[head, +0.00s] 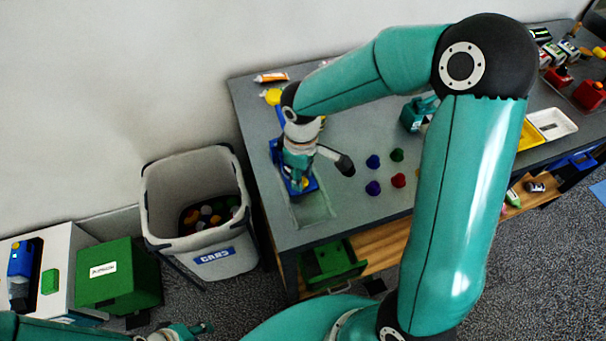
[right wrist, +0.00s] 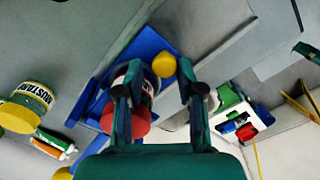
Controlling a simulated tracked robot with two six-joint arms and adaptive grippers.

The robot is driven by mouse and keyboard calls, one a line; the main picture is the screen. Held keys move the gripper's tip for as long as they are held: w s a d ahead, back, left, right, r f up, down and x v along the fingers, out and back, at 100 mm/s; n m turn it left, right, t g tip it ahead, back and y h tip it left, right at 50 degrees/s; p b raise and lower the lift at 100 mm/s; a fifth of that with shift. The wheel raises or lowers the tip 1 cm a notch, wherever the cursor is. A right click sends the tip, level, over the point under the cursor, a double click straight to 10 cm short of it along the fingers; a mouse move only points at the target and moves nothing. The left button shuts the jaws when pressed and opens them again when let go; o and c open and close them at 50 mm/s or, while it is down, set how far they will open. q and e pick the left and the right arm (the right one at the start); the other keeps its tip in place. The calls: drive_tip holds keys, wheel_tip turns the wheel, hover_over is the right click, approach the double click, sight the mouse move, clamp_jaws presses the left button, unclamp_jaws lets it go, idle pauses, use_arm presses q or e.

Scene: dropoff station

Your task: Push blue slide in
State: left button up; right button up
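The blue slide (head: 312,184) lies at the left end of the grey table, partly hidden by my right gripper. In the right wrist view it is a flat blue piece (right wrist: 147,42) with a round yellow knob (right wrist: 163,65). My right gripper (head: 300,178) is over it; in the wrist view its fingers (right wrist: 158,78) are apart, with the knob between their tips. Whether they touch it I cannot tell. A red-capped jar (right wrist: 137,121) shows partly behind the left-hand finger. My left gripper (head: 190,330) is low at the bottom edge, away from the table, its opening unclear.
A pale shallow recess (head: 314,210) lies in front of the slide. Several coloured pegs (head: 373,187) stand to its right. A grey bin (head: 165,215) stands left of the table.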

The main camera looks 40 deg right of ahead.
drive_tip(key=shift+s, duration=0.1)
wheel_tip(320, 180, up, 12)
idle(0.6)
drive_tip(key=shift+f, duration=0.1)
idle(0.4)
